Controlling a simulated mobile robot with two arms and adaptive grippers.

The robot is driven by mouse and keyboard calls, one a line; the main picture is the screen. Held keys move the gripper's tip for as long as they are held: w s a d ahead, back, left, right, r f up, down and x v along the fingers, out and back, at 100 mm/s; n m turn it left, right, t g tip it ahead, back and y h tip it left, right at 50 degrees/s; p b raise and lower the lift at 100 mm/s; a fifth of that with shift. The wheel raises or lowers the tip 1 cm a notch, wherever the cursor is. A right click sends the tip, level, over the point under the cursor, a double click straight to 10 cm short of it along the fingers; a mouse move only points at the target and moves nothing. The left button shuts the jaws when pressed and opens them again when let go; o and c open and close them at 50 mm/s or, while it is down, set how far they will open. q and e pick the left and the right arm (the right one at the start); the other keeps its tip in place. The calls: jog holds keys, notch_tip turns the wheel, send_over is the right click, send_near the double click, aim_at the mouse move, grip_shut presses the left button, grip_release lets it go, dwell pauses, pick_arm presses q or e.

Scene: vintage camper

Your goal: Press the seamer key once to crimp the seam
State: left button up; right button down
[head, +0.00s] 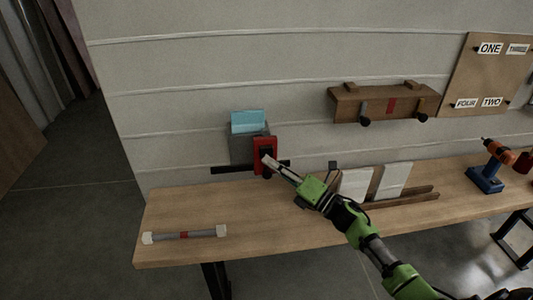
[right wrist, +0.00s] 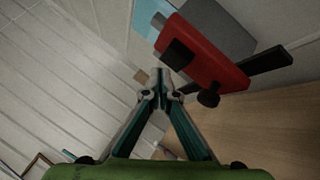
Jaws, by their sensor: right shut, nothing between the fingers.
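The seamer is a grey box (head: 243,150) with a light blue top (head: 248,121) and a red front plate (head: 270,143), at the back left of the bench against the wall. In the right wrist view its red plate (right wrist: 211,60) carries a dark square pad (right wrist: 180,53), which looks like the key, and a round black knob (right wrist: 208,98). My right gripper (head: 267,160) is shut and empty, its tips at the front of the red plate. In the right wrist view the closed tips (right wrist: 162,76) appear just beside the pad; I cannot tell whether they touch. My left gripper is out of view.
A black bar (head: 232,169) sticks out at the seamer's sides. A grey rod with pale ends (head: 185,234) lies on the bench (head: 160,208) at front left. White panels (head: 392,180) in a wooden rack stand right of the gripper. A drill (head: 487,178) stands further right.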

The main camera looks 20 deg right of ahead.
jog(key=s, duration=0.2)
jog(key=s+a+p, duration=0.1)
jog(key=s, duration=0.1)
jog(key=shift+s+a, duration=0.15)
jog(key=shift+s, duration=0.2)
dwell(0.6)
